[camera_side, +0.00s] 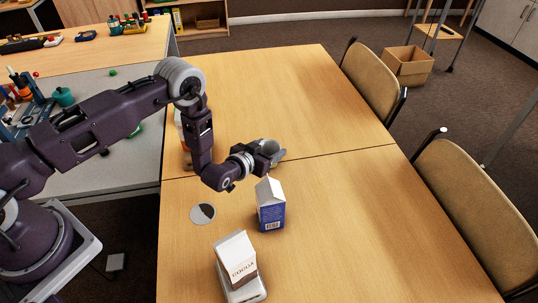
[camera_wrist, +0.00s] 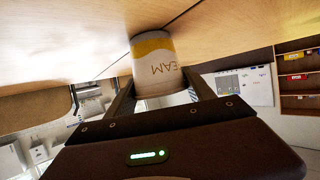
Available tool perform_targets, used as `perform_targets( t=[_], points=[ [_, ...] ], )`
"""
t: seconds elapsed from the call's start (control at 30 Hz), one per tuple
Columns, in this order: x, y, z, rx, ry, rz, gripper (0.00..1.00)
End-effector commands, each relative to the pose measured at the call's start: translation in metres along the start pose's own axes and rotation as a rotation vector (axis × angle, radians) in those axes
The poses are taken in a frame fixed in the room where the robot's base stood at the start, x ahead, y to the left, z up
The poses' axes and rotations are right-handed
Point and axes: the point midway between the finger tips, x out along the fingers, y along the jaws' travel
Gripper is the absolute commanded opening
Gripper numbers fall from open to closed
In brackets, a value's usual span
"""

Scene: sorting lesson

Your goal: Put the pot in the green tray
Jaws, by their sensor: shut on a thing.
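A white and yellow pot (camera_wrist: 158,72) shows in the wrist view, upside down there, with the letters "EAM" on its side. It sits between the two fingers of my gripper (camera_side: 275,155), which is shut on it. In the side view, my gripper is over the middle of the wooden table, behind the blue and white carton, and I cannot clearly make out the pot there. I see no green tray that I can be sure of in either view.
A blue and white carton (camera_side: 271,208) stands just in front of my gripper. A cocoa carton (camera_side: 237,262) stands nearer the front edge. A round grey and white disc (camera_side: 202,213) lies left of them. An orange and white item is partly hidden behind my arm. The table's right side is clear.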

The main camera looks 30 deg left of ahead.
Motion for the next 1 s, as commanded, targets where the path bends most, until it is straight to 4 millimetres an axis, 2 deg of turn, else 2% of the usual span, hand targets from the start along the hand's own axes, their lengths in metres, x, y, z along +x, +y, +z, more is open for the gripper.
perform_targets(
  t=[0.17,0.27,0.5,0.77,1.0],
  points=[
    [-0.002,0.0,-0.005,0.0,0.001,0.0,0.19],
    [-0.007,0.0,-0.02,0.0,0.002,0.0,0.19],
    [-0.031,0.0,-0.075,0.0,0.003,0.0,0.19],
    [-0.042,0.0,-0.102,0.0,0.002,0.0,0.19],
    [-0.066,0.0,-0.162,-0.001,0.005,0.0,0.19]
  ],
)
